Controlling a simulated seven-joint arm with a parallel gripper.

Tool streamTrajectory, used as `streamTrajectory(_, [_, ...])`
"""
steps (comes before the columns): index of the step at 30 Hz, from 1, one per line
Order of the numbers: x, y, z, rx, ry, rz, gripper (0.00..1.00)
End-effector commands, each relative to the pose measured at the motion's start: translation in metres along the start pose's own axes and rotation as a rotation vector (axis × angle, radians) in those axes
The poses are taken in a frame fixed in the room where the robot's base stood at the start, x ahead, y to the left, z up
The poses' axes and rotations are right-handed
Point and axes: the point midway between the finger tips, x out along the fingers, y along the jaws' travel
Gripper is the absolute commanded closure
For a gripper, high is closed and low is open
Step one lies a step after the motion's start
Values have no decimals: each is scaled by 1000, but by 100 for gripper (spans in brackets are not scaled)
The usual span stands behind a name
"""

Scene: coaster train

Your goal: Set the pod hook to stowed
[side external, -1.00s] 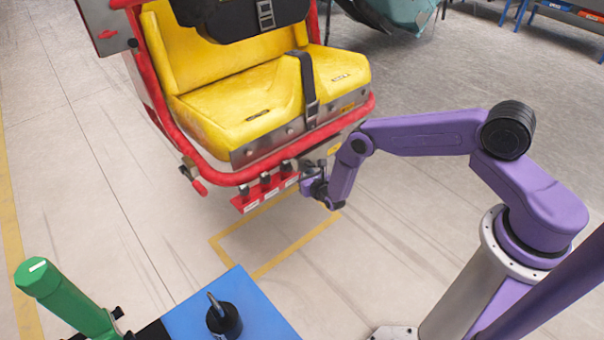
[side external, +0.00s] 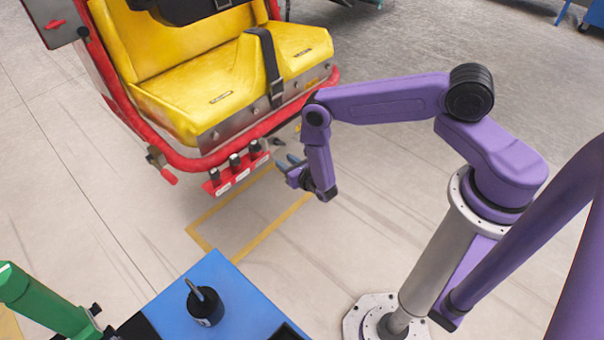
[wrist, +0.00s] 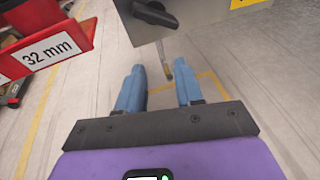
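The pod is a yellow seat (side external: 190,98) in a red tubular frame. In the wrist view, its grey panel (wrist: 205,18) carries a black knob (wrist: 155,14) with a pointed handle.
A red rack (side external: 235,178) with several black fittings hangs under the pod's front; its "32 mm" label (wrist: 48,52) is left of my fingers. The floor below is clear.

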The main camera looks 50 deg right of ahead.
Motion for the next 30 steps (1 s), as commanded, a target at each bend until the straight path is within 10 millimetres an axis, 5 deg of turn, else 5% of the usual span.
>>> streamTrajectory(12, [-69, 1, -1, -4, 4, 3, 64])
streamTrajectory(26, [-84, 0, 0, -1, 0, 0, 64])
streamTrajectory(27, [-83, 0, 0, -1, 0, 0, 67])
streamTrajectory(30, [-83, -3, 0, -2, 6, -17, 100])
